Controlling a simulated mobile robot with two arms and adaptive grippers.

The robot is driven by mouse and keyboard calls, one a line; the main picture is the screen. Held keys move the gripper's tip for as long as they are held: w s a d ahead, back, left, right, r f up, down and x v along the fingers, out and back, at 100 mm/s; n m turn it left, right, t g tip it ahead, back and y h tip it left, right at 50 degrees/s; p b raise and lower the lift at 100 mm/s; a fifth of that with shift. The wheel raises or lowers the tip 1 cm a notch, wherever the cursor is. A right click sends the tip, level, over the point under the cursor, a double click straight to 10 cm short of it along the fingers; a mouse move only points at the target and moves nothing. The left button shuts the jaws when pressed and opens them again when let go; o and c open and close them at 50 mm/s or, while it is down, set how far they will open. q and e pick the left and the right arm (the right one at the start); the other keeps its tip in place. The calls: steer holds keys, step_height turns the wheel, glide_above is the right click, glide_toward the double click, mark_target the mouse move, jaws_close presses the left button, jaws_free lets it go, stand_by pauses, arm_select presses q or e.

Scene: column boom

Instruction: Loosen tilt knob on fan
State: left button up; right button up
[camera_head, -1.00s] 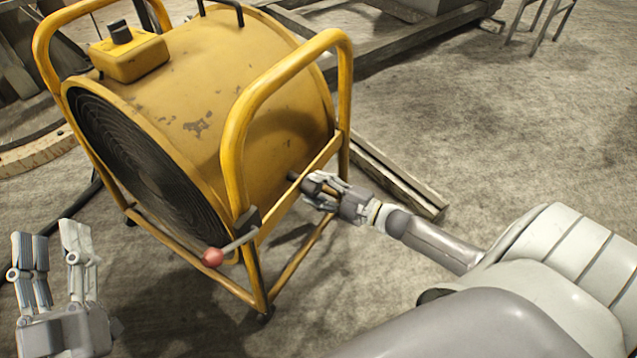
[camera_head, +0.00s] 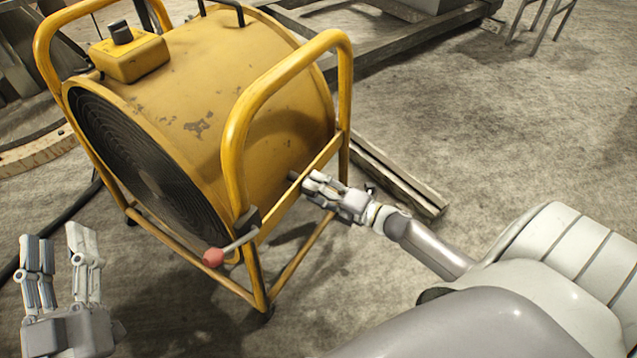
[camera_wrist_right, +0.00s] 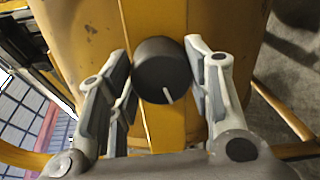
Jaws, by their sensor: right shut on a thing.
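The yellow drum fan (camera_head: 240,90) stands in a yellow tube frame on the floor, its dark grille facing left. The dark round tilt knob (camera_wrist_right: 162,70), with a white mark on its face, sits on the fan's side in the right wrist view. My right gripper (camera_head: 310,184) is at the fan's right side, its fingers shut around the knob, which they mostly hide in the head view. In the wrist view the fingers of this gripper (camera_wrist_right: 165,85) lie on both sides of the knob. My left gripper (camera_head: 58,245) is open and empty at the lower left, apart from the fan.
A lever with a red ball end (camera_head: 213,257) sticks out at the frame's front corner. A yellow control box (camera_head: 130,60) sits on top of the drum. A beam (camera_head: 400,180) lies on the floor behind my right gripper. Floor at the right is clear.

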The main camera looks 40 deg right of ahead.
steer(key=shift+a, duration=0.1)
stand_by(0.3)
steer(key=o, duration=1)
steer(key=v, duration=1.2)
